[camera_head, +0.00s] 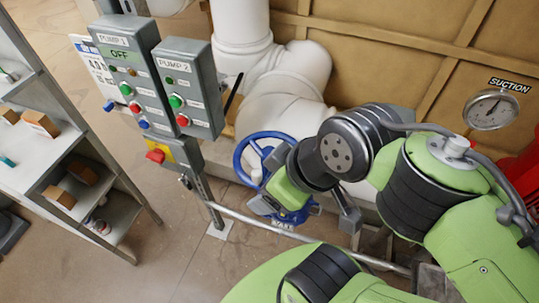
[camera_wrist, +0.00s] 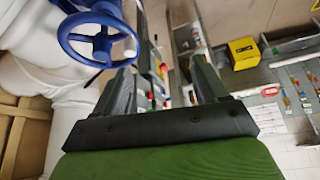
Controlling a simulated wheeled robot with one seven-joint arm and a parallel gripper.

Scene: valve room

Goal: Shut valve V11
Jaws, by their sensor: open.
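A blue handwheel (camera_head: 241,158) stands in front of the white pipe in the head view, left of my wrist and partly hidden by it. It also shows at the upper left of the wrist view (camera_wrist: 101,41). A blue valve part with a tag (camera_head: 284,226) shows below my gripper; the tag's text is too small to read surely. My gripper is open, with its two dark fingers apart in the wrist view (camera_wrist: 163,62). The wheel lies left of and beyond the left finger there, and I see no clear contact.
A metal rail (camera_head: 290,232) runs low in front. Shelving (camera_head: 60,130) stands at left, and a SUCTION gauge (camera_head: 491,109) at right.

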